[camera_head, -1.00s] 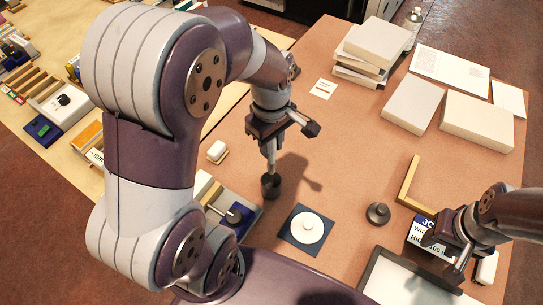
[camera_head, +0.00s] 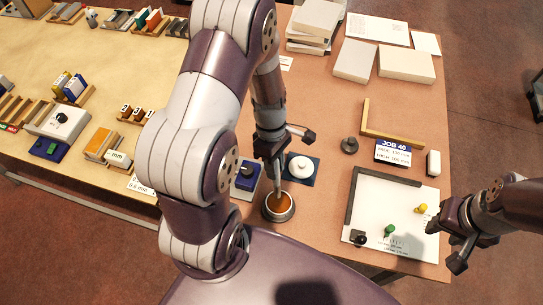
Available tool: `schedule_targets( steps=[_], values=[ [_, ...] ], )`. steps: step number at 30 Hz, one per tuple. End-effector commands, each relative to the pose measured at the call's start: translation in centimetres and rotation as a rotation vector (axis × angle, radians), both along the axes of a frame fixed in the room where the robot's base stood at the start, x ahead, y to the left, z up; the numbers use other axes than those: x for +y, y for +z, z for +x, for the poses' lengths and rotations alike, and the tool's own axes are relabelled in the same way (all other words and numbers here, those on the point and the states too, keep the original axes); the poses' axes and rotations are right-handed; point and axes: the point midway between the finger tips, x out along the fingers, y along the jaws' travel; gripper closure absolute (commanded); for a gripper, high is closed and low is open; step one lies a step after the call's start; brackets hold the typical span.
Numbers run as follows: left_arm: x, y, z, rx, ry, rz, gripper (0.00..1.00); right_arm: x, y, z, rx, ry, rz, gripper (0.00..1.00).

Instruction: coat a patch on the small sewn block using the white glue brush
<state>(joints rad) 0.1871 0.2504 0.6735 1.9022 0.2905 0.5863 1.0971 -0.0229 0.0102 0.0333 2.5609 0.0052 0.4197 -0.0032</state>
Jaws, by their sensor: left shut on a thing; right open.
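My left gripper (camera_head: 268,152) points down, shut on the brush (camera_head: 277,186), whose shaft reaches down to the round dark pot with amber contents (camera_head: 279,207). The brush's lower end is at or in the pot; its bristles are hidden. Pale blocks lie at the back: a stack (camera_head: 315,25), a squarish block (camera_head: 355,60) and a longer block (camera_head: 405,63). I cannot tell which is the small sewn block, and no stitching is clear. My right gripper (camera_head: 448,250) is open and empty beside the white board at the right.
A white knobbed disc (camera_head: 301,167) sits on a blue square beside the pot. A white board (camera_head: 400,195) with dark edge bars carries several coloured knobs. A dark weight (camera_head: 349,145), a wooden corner piece (camera_head: 390,137) and a JOB 40 card (camera_head: 395,152) stand behind it. The brown mat's centre is clear.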

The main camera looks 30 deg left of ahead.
Motion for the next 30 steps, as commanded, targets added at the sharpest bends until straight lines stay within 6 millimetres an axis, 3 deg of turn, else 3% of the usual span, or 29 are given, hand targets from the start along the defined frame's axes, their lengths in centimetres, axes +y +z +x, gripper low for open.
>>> schedule_targets(
  steps=[8, 19, 30],
  values=[
    [0.0, -1.5, 0.3, 0.038, -0.002, -0.039, 1.00, 0.0, -1.5, 0.1, -0.001, 0.000, 0.000, 0.57],
    [0.0, -5.9, 0.3, 0.038, -0.003, -0.037, 1.00, 0.0, -6.4, 0.1, 0.000, 0.000, 0.000, 0.57],
    [0.0, -6.0, 0.3, 0.038, -0.003, -0.037, 1.00, 0.0, -6.5, 0.1, -0.001, 0.000, 0.000, 0.57]
  ],
)
